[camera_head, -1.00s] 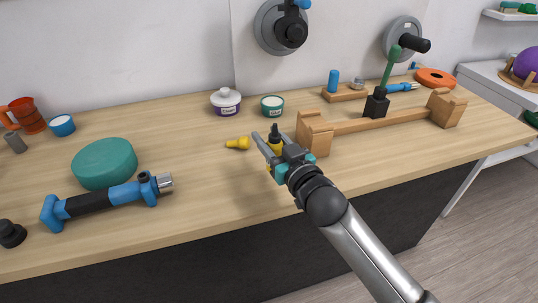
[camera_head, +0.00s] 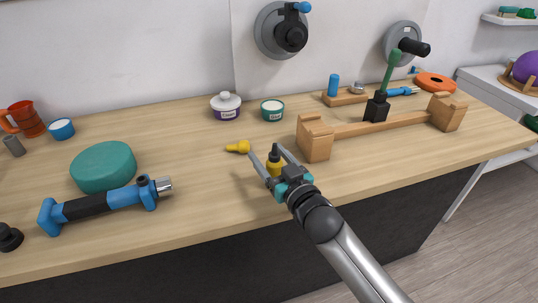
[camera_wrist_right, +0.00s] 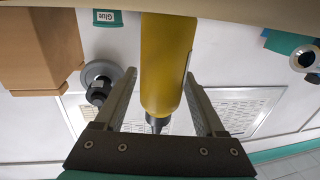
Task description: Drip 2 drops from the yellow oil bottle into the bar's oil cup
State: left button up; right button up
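The yellow oil bottle (camera_head: 274,167) has a black nozzle and stands upright near the table's front edge. My right gripper (camera_head: 264,151) is open around it, with a finger on each side. In the right wrist view the bottle's yellow body (camera_wrist_right: 167,60) fills the space between the spread fingers, its black nozzle towards the palm. A wooden stand with a long bar (camera_head: 375,123) lies to the right. I cannot tell which part is the oil cup. My left gripper is out of view.
A small yellow piece (camera_head: 238,147) lies behind the gripper. The stand's wooden end block (camera_head: 314,140) rises close on the right. A white-lidded jar (camera_head: 226,106) and green tub (camera_head: 272,110) stand behind. A blue-black tool (camera_head: 103,203) lies left; table between is clear.

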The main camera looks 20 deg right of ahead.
dwell(0.3)
jog(key=shift+f+b, duration=0.1)
jog(key=shift+b, duration=0.3)
jog(key=p+v, duration=0.2)
jog(key=v, duration=1.3)
jog(key=shift+s+a, duration=0.15)
jog(key=shift+a, duration=0.1)
jog(key=shift+f, duration=0.1)
